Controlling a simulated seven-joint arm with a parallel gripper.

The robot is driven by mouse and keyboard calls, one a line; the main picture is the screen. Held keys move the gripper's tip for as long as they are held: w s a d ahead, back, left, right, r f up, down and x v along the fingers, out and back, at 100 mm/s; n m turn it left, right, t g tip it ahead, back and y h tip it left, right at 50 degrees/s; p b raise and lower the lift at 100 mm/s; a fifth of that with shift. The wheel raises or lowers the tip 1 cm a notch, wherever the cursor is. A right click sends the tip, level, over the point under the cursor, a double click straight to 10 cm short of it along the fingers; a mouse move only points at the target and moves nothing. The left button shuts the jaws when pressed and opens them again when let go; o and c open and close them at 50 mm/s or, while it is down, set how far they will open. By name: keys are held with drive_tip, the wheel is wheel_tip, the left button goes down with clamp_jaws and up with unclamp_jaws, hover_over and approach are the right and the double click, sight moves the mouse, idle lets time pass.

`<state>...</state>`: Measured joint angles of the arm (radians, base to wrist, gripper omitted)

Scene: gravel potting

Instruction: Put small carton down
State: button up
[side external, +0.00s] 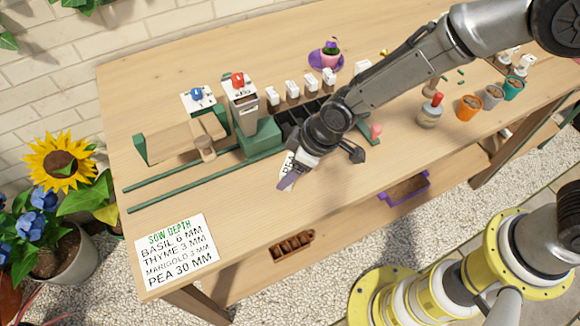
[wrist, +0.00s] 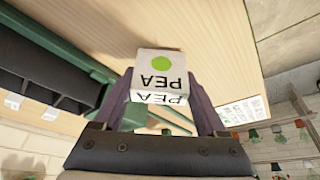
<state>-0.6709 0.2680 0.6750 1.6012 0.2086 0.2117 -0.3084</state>
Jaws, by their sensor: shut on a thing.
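The small carton is white with a green dot and the word PEA. It shows in the wrist view (wrist: 159,72) between my two purple fingers, upside down in that picture. In the side external view only a sliver of the carton (side external: 286,162) shows beside the fingers. My gripper (side external: 289,181) is shut on it, over the bench near the front edge, right of the green rails' ends. The fingers also show in the wrist view (wrist: 162,98). I cannot tell whether the carton touches the bench top.
A sow depth card (side external: 175,250) lies at the bench's front left corner. A green stand with a tall hopper (side external: 243,107) and black trays (side external: 291,122) are behind the gripper. Bare wood lies between card and gripper.

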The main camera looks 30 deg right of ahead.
drive_tip(key=shift+f, duration=0.2)
drive_tip(key=shift+f, duration=0.15)
drive_tip(key=o, duration=1.3)
drive_tip(key=shift+r, duration=0.35)
drive_tip(key=v, duration=1.1)
drive_tip(key=shift+s+d+r, duration=0.15)
drive_tip(key=shift+r, duration=0.15)
